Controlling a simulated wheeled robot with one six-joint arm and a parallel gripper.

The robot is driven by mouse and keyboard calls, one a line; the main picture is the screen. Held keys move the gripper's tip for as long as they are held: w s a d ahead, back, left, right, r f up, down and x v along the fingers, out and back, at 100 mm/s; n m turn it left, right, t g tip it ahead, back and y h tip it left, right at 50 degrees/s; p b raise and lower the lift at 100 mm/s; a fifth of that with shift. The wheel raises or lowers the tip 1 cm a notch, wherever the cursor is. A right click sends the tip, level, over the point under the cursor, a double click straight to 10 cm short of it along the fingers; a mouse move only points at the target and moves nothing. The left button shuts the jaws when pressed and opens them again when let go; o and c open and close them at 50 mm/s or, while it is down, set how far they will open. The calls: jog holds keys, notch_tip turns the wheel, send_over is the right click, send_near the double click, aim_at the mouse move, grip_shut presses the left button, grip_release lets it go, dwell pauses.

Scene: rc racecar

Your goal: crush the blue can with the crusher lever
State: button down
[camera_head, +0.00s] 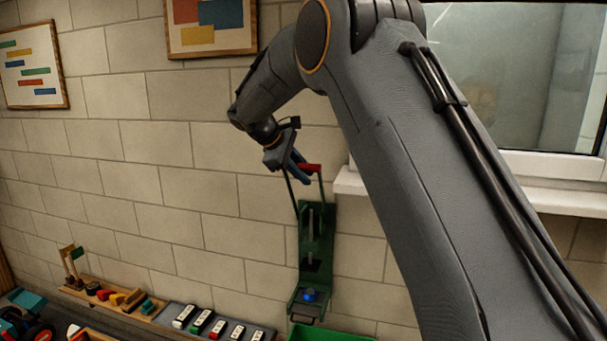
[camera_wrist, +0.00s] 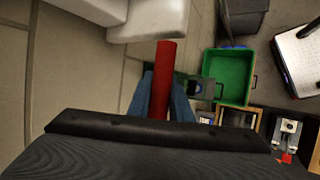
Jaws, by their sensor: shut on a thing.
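The green can crusher (camera_head: 318,235) is mounted on the block wall, with its lever raised. The lever has a red handle (camera_head: 311,168) at its top. The blue can (camera_head: 309,295) sits low in the crusher, at its bottom end. My gripper (camera_head: 298,168) is shut on the red lever handle, well above the can. In the wrist view the red handle (camera_wrist: 166,65) lies between my blue fingers (camera_wrist: 160,98).
A green bin (camera_head: 325,334) stands below the crusher; it also shows in the wrist view (camera_wrist: 229,53). A window sill (camera_head: 470,190) juts out right of the crusher. Trays with small blocks and cars (camera_head: 215,325) lie at the lower left.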

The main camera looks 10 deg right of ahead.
jog(key=shift+d+f, duration=0.1)
jog(key=shift+f, duration=0.05)
dwell(0.8)
jog(key=c, duration=1.6)
grip_release()
jog(key=shift+w, duration=0.1)
jog(key=shift+b+v, duration=1.65)
jog(key=shift+v, duration=2.35)
